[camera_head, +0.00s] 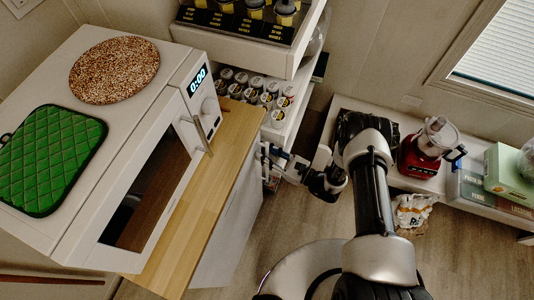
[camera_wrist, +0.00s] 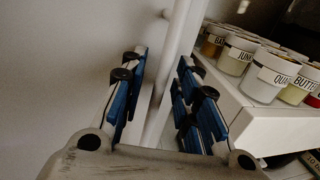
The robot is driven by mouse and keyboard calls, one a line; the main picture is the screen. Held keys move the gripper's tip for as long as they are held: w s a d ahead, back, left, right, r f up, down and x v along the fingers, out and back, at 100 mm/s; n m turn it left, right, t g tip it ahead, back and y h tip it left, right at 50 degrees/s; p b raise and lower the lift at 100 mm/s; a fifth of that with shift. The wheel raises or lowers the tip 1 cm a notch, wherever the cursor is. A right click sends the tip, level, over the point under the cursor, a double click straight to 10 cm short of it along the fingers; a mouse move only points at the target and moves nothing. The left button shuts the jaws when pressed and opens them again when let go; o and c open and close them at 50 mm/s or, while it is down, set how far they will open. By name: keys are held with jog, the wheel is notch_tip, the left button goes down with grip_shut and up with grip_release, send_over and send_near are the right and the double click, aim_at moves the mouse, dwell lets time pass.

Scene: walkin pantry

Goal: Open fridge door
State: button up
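The white fridge front (camera_head: 232,225) stands below the wooden counter in the head view, seen at a steep angle. In the wrist view its plain pale door (camera_wrist: 60,70) fills the left side. A pale bar handle (camera_wrist: 178,60) runs upright in the wrist view, with a short mount near the top. My gripper (camera_wrist: 162,95) is open, with its blue-padded fingers on either side of the handle. I cannot tell whether either finger touches it.
A microwave (camera_head: 150,170) with a green pad and a round mat stands on the counter (camera_head: 215,165). Shelves with labelled jars (camera_wrist: 268,75) are close to the right finger. A low bench (camera_head: 400,175) carries a red food processor (camera_head: 428,150).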

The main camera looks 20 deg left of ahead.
grip_shut()
dwell(0.7)
